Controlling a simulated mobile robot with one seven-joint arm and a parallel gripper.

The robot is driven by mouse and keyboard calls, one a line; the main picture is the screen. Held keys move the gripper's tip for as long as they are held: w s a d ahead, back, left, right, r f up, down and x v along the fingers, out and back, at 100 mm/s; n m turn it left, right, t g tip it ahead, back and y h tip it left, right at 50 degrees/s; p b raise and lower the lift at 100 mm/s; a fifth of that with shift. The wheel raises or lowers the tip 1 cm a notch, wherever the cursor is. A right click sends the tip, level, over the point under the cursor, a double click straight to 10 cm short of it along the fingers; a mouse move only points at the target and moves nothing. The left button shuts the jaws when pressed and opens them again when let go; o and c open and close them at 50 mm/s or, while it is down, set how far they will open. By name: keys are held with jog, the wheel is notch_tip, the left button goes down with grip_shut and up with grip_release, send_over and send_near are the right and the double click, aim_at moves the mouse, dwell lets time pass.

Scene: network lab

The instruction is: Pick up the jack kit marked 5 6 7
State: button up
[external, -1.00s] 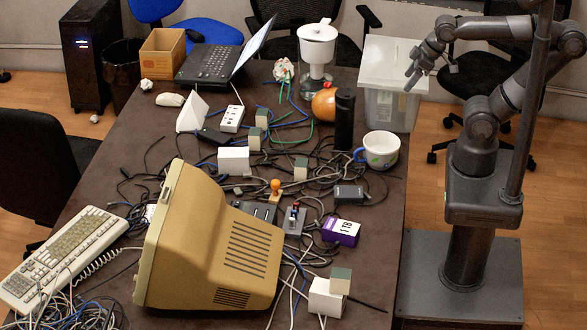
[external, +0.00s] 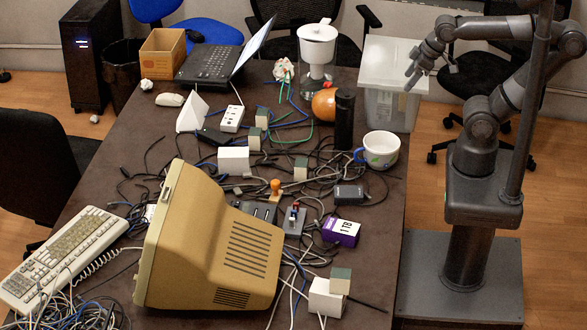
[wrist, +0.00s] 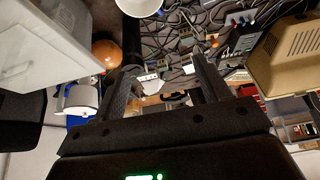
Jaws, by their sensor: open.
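I cannot read a 5 6 7 marking in any view. Several small cream blocks with grey-green faces, which may be jack kits, stand on the dark table: one at the back (external: 262,117), one just in front of it (external: 254,139), one mid-table (external: 301,168) and one at the front (external: 340,281), against or on a white box (external: 325,299). My gripper (external: 411,80) is above the clear bin beyond the table's right edge, apart from all the blocks. In the wrist view my gripper (wrist: 165,72) is open, with nothing held between its fingers.
A tilted beige monitor (external: 215,240) fills the front left. Tangled cables cover mid-table. A mug (external: 381,150), black cylinder (external: 344,120), orange ball (external: 324,104) and water jug (external: 317,55) stand near the right side. The clear bin (external: 385,85) is beyond them. The front-right tabletop is mostly bare.

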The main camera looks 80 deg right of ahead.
jog(key=shift+o, duration=0.3)
jog(key=g, duration=0.1)
send_over(265, 112)
jog(key=s, duration=0.3)
notch_tip(265, 112, down, 23)
jog(key=x, duration=0.5)
jog(key=shift+s+a+f, duration=0.15)
jog(key=shift+s+f, duration=0.05)
jog(key=shift+f, duration=0.05)
jog(key=shift+x, duration=2.9)
jog(key=shift+c, duration=0.4)
